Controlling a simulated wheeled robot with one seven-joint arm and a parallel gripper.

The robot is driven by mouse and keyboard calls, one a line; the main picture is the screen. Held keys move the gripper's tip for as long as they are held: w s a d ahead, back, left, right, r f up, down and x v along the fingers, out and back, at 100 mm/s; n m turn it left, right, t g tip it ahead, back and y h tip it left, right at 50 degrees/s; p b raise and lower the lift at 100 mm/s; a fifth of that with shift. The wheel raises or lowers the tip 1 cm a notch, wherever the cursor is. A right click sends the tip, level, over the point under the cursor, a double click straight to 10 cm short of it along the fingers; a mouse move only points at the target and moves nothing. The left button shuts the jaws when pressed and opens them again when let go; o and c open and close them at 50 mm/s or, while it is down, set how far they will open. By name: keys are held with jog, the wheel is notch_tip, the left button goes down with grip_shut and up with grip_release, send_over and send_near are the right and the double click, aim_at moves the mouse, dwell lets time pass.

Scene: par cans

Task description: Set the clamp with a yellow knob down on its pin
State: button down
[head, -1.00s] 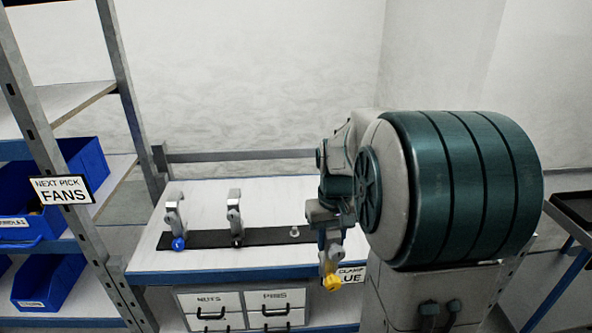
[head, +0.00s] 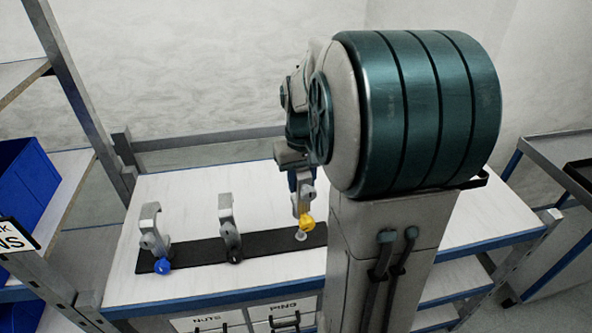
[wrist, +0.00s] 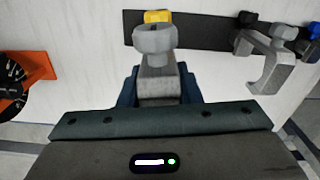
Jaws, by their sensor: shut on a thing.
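The grey clamp with a yellow knob (head: 306,205) is in my gripper (head: 300,180), hanging upright above the right end of the black strip (head: 262,246). Its yellow knob points down. A small pale pin (head: 299,236) stands on the strip just below the knob in the head view; a gap or contact is hard to tell. In the wrist view the held clamp (wrist: 157,75) is seen from above, between my blue fingers, with the yellow knob (wrist: 155,16) beyond it. The pin is hidden there.
A clamp with a black knob (head: 229,228) and one with a blue knob (head: 152,235) stand on the strip to the left. The white bench (head: 200,185) is otherwise mostly clear. An orange object (wrist: 14,78) shows at the wrist view's left. A shelf with blue bins (head: 25,185) stands left.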

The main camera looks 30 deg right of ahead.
aim_at(303, 205)
jog(key=shift+s+d+f, duration=0.1)
jog(key=shift+s+f, duration=0.1)
jog(key=shift+f+b, duration=2.25)
jog(key=shift+f, duration=0.5)
jog(key=shift+f+b, duration=0.95)
jog(key=shift+f, duration=0.3)
jog(key=shift+c, duration=2)
grip_release()
jog(key=shift+s, duration=0.1)
jog(key=shift+r, duration=0.1)
jog(key=shift+r+p, duration=4.35)
jog(key=shift+r, duration=1.05)
